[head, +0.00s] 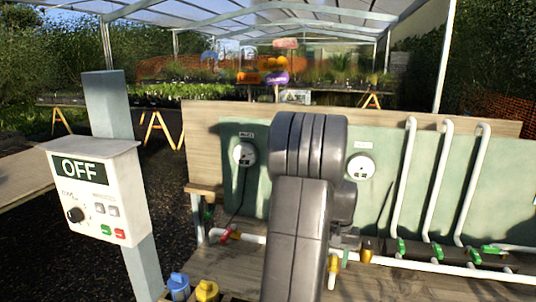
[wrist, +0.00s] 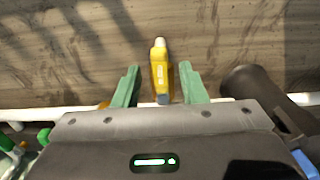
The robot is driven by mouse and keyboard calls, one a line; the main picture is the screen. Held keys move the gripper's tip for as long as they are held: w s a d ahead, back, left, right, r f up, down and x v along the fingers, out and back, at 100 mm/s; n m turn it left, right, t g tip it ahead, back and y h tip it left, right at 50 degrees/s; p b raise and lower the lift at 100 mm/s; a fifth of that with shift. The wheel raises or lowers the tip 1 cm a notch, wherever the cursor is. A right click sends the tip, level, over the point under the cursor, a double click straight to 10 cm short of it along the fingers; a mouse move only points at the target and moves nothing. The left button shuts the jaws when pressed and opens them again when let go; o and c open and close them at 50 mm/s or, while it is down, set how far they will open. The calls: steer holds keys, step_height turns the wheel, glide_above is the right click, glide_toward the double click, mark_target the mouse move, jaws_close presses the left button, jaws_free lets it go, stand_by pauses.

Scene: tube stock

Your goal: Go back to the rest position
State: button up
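My gripper (wrist: 158,68) shows in the wrist view with its two green fingers spread apart. A yellow fitting (wrist: 160,72) with a pale end lies between the fingers in that picture, with a gap on each side. I cannot tell how far below the fingertips it is.
A wooden bench (head: 235,270) carries a white pipe (head: 430,265) with green valves (head: 437,251). A green panel (head: 385,200) with round gauges (head: 361,168) and upright pipes stands behind. A control box (head: 95,190) reading OFF is at left, near blue (head: 179,287) and yellow (head: 207,291) caps.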

step_height(320, 180, up, 14)
step_height(320, 180, down, 14)
steer(key=shift+r, duration=0.1)
steer(key=shift+w+a+m, duration=0.1)
steer(key=shift+m, duration=0.2)
steer(key=shift+w+a+m, duration=0.1)
steer(key=shift+a+m, duration=0.25)
steer(key=shift+m, duration=0.55)
